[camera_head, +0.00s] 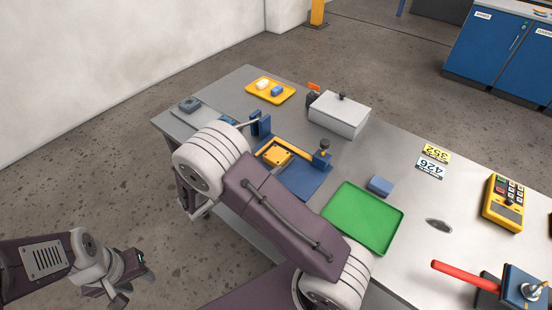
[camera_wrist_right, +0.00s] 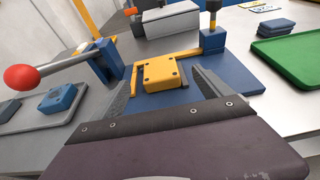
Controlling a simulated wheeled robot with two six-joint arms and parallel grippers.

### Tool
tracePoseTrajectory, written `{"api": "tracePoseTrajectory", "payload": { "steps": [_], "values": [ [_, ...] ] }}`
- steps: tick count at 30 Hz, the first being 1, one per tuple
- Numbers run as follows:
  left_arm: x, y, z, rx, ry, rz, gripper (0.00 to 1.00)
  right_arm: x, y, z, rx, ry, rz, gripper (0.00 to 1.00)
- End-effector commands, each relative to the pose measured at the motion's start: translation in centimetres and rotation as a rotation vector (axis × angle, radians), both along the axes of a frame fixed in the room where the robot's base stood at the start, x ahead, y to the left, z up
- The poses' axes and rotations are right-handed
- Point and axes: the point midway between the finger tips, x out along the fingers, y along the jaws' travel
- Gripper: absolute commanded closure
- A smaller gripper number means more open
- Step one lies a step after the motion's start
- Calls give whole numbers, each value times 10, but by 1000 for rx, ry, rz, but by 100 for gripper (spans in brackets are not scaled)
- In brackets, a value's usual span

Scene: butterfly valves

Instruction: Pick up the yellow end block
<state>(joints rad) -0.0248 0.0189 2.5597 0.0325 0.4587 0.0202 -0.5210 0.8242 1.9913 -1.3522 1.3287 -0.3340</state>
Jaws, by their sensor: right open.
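The yellow end block (camera_wrist_right: 161,75) is a square block with small holes in its top. It sits on the blue fixture plate (camera_wrist_right: 232,82), beside a thin yellow angled bar (camera_wrist_right: 180,53). It also shows in the head view (camera_head: 277,155). My right gripper (camera_wrist_right: 163,88) is open, with one finger on each side of the block in the wrist view. Nothing is held, and contact cannot be told. In the head view my right arm hides most of this gripper. My left gripper (camera_head: 124,280) hangs at the lower left, away from the table; its opening is unclear.
A lever with a red ball (camera_wrist_right: 20,77) reaches in from the left beside the fixture. A grey box (camera_head: 339,115) stands behind. A green tray (camera_head: 362,218) and a blue block (camera_head: 380,186) lie to the right. A yellow tray (camera_head: 270,95) holds small blocks.

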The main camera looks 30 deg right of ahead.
Motion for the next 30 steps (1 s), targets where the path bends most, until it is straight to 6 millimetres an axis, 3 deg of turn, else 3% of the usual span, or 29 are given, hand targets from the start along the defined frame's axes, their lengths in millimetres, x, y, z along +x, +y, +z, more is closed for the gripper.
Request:
{"api": "tracePoseTrajectory", "payload": {
  "steps": [8, 15, 23, 26, 30],
  "values": [
    [0, 0, 0, 0, 0, 0, 60, 7, -18, -7, 1, 1, -2, 11],
    [0, 0, 2, 0, 0, 0, 60, 21, -54, -21, 1, 0, -3, 11],
    [0, 0, 2, 0, 0, 0, 60, 24, -59, -22, 1, -1, 0, 11],
    [0, 0, 2, 0, 0, 0, 60, 24, -58, -22, 1, -1, 0, 33],
    [0, 0, 2, 0, 0, 0, 60, 24, -58, -22, 1, -1, 0, 72]
  ]
}}
